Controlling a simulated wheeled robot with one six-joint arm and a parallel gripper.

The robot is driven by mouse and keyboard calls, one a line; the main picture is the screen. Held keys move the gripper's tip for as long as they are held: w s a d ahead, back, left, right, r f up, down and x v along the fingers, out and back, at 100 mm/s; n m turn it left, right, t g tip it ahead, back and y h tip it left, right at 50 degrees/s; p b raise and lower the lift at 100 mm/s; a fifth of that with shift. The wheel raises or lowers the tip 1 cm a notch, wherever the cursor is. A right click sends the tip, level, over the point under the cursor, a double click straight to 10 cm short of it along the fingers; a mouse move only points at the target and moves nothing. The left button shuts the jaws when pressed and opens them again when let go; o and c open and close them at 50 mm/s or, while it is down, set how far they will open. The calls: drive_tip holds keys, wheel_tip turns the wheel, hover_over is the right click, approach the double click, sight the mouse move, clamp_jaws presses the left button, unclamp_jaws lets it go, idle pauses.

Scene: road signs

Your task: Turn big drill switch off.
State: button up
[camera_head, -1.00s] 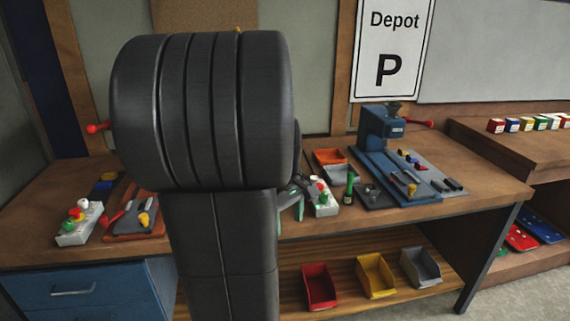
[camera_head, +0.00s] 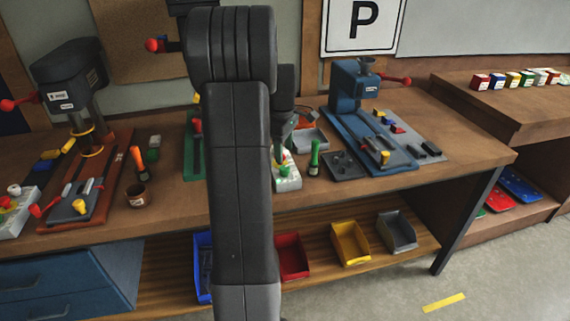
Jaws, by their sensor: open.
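A dark grey drill press (camera_head: 72,78) stands at the left of the bench on an orange-brown base. A blue machine (camera_head: 354,90) stands at the right on a blue base. A green-based machine (camera_head: 190,150) is mostly hidden behind my arm. Which is the big drill is not clear. A pale switch box (camera_head: 287,183) with coloured buttons sits right of my arm; another switch box (camera_head: 14,222) is cut off at the left edge. My gripper (camera_head: 280,152) is open, small and partly hidden, above or beside the middle switch box. Contact cannot be told.
A green-handled tool (camera_head: 314,158), an orange-handled tool (camera_head: 137,160) and a brown cup (camera_head: 137,196) stand on the bench. Red (camera_head: 292,258), yellow (camera_head: 350,243) and grey bins (camera_head: 397,232) sit on the shelf below. Open floor lies at the lower right.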

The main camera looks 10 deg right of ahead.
sight(284, 167)
wheel_tip(284, 167, down, 6)
drive_tip(key=shift+d+f, duration=0.1)
drive_tip(key=shift+f, duration=0.15)
drive_tip(key=shift+w, duration=0.1)
drive_tip(key=c, duration=1)
